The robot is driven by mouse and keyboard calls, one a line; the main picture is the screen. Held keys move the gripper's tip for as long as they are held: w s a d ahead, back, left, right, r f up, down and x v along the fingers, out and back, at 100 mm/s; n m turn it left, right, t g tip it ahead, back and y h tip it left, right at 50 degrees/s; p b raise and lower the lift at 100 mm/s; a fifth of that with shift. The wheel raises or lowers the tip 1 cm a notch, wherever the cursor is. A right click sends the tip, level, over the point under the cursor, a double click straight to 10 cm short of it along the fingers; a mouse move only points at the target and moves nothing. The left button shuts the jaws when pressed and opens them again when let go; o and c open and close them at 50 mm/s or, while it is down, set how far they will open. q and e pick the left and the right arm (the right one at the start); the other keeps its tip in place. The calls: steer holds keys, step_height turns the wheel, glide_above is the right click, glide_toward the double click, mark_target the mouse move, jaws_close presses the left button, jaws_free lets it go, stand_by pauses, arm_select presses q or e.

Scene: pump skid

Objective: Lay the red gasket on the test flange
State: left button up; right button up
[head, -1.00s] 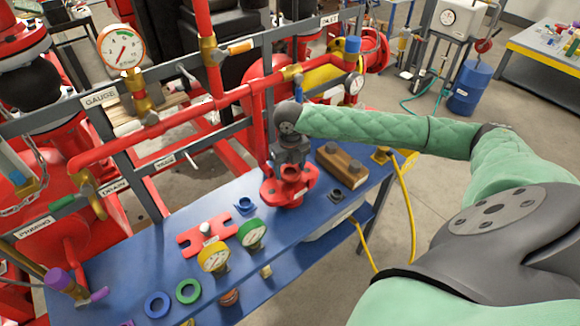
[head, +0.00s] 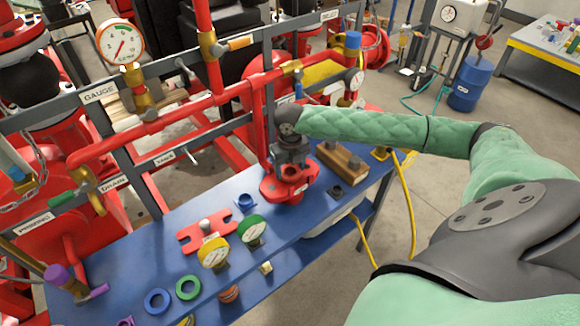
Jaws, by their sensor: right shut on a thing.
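My right gripper (head: 292,166) points down right over the flange, shut. A red ring-like part shows at its fingertips; I take it for the red gasket (head: 293,174). It is small and the same red as the flange, so I cannot tell whether it touches the flange face. My left gripper is not in view.
A blue ring (head: 157,302) and a green ring (head: 188,287) lie at the bench front. Red pipework (head: 180,112) rises behind.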

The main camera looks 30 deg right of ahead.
steer(key=shift+f, duration=0.55)
steer(key=o, duration=1.1)
steer(key=shift+c, duration=0.2)
